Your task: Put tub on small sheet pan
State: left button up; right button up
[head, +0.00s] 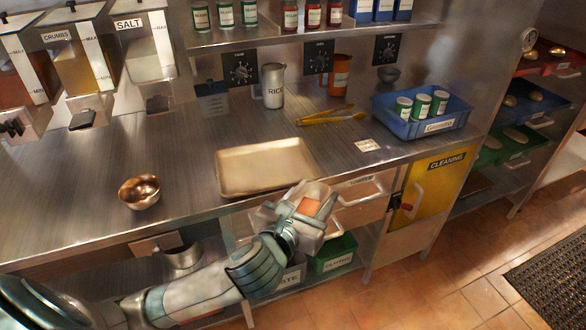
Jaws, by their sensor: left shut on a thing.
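The small sheet pan (262,165) lies flat and empty on the steel counter, in the middle of the head view. My left gripper (311,203) is at the counter's front edge, just in front of the pan's near right corner. It is shut on a pale thing with an orange patch, which looks like the tub (309,206). The fingers and hand hide much of the tub. It overlaps the pan's corner in the picture, but I see no sign that it rests inside the pan. My right gripper is not in view.
A copper bowl (139,192) stands left of the pan. Yellow tongs (330,117) lie behind it to the right. A metal pitcher (273,86) and an orange-brown pitcher (340,75) stand at the back. A blue bin (447,108) with several cans stands at the right.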

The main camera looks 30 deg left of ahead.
pick_arm(q)
jog(key=shift+w+d, duration=0.15)
jog(key=shift+d, duration=0.25)
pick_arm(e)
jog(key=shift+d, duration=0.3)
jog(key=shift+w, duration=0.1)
